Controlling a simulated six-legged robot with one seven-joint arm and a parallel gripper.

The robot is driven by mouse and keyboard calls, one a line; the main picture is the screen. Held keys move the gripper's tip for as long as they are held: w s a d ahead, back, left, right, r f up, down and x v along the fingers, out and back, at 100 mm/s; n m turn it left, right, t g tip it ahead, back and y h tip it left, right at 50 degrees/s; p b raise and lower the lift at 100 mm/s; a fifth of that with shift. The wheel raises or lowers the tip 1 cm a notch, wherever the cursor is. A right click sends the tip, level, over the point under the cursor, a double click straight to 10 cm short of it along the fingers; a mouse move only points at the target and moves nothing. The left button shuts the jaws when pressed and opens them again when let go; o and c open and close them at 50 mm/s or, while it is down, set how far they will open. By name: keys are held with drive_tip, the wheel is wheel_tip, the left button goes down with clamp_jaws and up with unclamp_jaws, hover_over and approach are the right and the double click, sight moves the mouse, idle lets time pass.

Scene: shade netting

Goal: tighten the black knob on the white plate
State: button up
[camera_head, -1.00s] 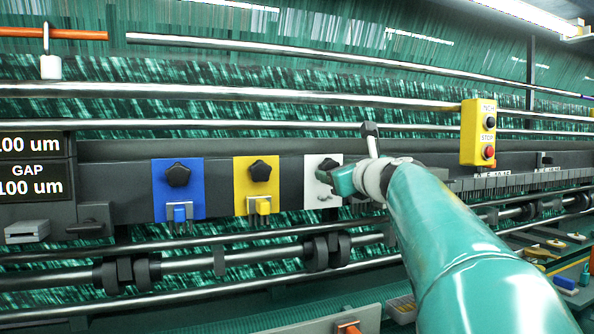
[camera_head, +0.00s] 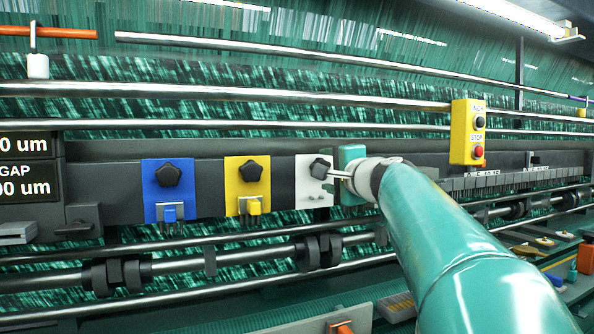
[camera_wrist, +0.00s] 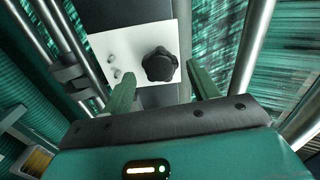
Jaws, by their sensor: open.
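The white plate (camera_head: 306,192) is fixed on the dark rail in the head view, and it also shows in the wrist view (camera_wrist: 115,47). The black lobed knob (camera_head: 320,168) sits on it. In the wrist view the knob (camera_wrist: 160,64) is fully visible, with small metal studs on the plate beside it. My gripper (camera_wrist: 160,71) is open, one finger showing to each side of the knob. I cannot tell whether the fingertips reach around it or stop short. Neither finger clearly touches it. In the head view my wrist is just right of the plate.
A yellow plate (camera_head: 233,187) and a blue plate (camera_head: 152,183), each with a similar black knob, are to the left. A yellow control box (camera_head: 460,145) with a red STOP button is to the right. Long metal bars run above and below the rail.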

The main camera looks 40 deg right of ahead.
drive_tip(key=x, duration=0.2)
drive_tip(key=shift+w+d, duration=0.1)
drive_tip(key=shift+w, duration=0.25)
idle(0.4)
clamp_jaws()
drive_tip(key=shift+m, duration=0.3)
unclamp_jaws()
